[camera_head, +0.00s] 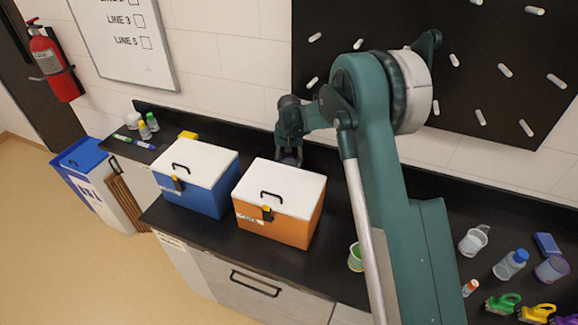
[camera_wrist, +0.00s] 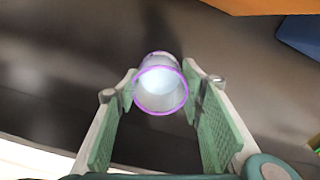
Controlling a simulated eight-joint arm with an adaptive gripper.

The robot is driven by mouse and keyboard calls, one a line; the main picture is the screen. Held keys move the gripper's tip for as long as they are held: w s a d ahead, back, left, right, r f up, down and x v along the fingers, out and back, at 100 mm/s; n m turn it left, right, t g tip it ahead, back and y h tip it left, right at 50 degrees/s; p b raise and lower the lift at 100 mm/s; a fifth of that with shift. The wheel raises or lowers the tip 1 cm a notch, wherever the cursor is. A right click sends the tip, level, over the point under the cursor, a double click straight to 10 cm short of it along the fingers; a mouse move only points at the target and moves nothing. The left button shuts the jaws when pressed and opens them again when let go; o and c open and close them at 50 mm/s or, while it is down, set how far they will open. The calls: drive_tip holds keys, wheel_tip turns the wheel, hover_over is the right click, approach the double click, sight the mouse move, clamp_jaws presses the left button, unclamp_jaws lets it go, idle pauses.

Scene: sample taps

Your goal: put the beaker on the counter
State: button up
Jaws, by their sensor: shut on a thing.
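My gripper (camera_wrist: 160,92) is shut on a clear beaker (camera_wrist: 161,90) with a purple rim. The wrist view looks down into its open mouth, with a green-padded finger on each side. In the head view my gripper (camera_head: 289,156) is over the back of the black counter (camera_head: 330,250), behind the orange cooler and near the wall. The beaker is mostly hidden there by the fingers. I cannot tell whether its base touches the counter.
An orange cooler (camera_head: 278,205) and a blue cooler (camera_head: 197,180), both white-lidded, stand in front of my gripper. A green-banded container (camera_head: 355,259), a clear jug (camera_head: 473,241), a blue-capped bottle (camera_head: 510,265) and another purple-rimmed container (camera_head: 552,269) stand to the right.

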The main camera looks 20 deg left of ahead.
drive_tip(key=shift+f, duration=0.15)
drive_tip(key=o, duration=1.2)
drive_tip(key=shift+r, duration=0.2)
wheel_tip(320, 180, up, 12)
drive_tip(key=shift+f+b, duration=0.1)
drive_tip(key=shift+b, duration=0.4)
